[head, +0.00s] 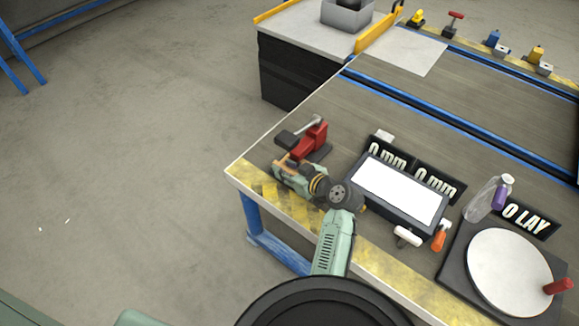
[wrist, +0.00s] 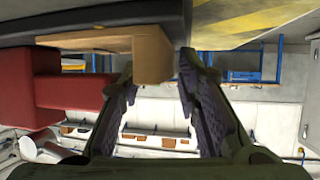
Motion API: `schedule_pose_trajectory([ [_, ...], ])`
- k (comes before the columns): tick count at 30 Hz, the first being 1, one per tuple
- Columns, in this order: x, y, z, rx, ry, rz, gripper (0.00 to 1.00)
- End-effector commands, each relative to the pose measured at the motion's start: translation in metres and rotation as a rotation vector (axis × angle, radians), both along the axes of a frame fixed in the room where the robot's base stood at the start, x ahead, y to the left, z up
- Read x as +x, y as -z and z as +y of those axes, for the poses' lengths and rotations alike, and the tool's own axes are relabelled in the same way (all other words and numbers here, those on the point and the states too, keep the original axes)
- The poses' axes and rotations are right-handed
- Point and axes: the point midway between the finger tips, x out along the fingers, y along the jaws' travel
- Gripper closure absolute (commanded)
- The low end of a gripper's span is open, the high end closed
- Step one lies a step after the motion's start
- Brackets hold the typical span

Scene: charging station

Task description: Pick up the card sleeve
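A tan block-shaped piece, which looks like the card sleeve (wrist: 153,54), is at the upper middle of the wrist view. Its near end shows between the tips of my gripper (wrist: 158,75). The fingers are apart with a clear gap between them, and I see no grip on the piece. In the head view my gripper (head: 285,172) is low over the table's left corner, pointing left. A small tan-orange patch shows beside it there, mostly hidden by my gripper, so I cannot tell its shape.
A red clamp-like fixture (head: 313,137) stands close behind my gripper; red blocks (wrist: 75,92) fill the wrist view's left. A dark box with a white panel (head: 400,188) and a round white plate (head: 508,268) are to the right. The table's middle is clear.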

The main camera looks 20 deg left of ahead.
Motion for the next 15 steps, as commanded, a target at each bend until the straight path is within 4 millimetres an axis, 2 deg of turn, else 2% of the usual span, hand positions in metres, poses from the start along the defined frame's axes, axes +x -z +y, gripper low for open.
schedule_pose_trajectory([
  [5,0.0001,0.0003,0.0000,0.000,0.000,0.000,0.70],
  [15,0.0000,0.0001,-0.0002,0.000,0.000,0.000,0.92],
])
